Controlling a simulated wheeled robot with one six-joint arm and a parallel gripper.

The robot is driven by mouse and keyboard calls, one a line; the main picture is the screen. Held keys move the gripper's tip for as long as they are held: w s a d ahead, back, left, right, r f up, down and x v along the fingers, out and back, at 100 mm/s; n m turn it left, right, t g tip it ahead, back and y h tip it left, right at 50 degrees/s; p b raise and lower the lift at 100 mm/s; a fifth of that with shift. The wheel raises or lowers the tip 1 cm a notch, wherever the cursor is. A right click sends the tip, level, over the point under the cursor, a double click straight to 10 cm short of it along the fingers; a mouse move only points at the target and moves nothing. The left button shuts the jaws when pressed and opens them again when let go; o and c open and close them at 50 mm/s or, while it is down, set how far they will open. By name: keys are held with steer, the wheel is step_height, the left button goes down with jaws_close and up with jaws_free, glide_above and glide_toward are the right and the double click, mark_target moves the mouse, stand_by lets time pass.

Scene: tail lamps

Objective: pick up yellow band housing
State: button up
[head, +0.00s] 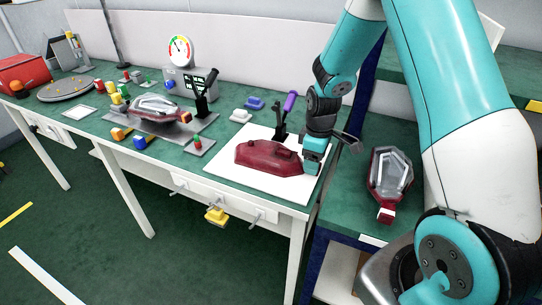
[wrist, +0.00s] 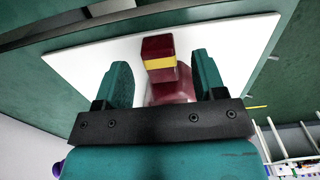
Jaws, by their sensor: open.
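A dark red lamp housing (head: 268,157) lies on a white board (head: 228,172) on the green bench. In the wrist view its narrow end shows a yellow band (wrist: 160,63), so this is the yellow band housing. My gripper (head: 315,160) is at the right end of the housing, pointing down. In the wrist view my gripper (wrist: 163,80) is open, with one finger on each side of the banded end and visible gaps on both sides. The rest of the housing is mostly hidden behind the gripper's body in that view.
A purple-handled clamp (head: 285,112) stands just behind the housing. Another lamp (head: 390,175) lies on the green surface to the right. A third lamp (head: 160,108) sits on a grey plate at the left, near a black clamp (head: 203,95) and small coloured parts.

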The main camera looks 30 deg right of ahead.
steer(key=shift+f, duration=0.95)
steer(key=shift+c, duration=0.5)
steer(key=c, duration=1)
steer(key=shift+r, duration=0.1)
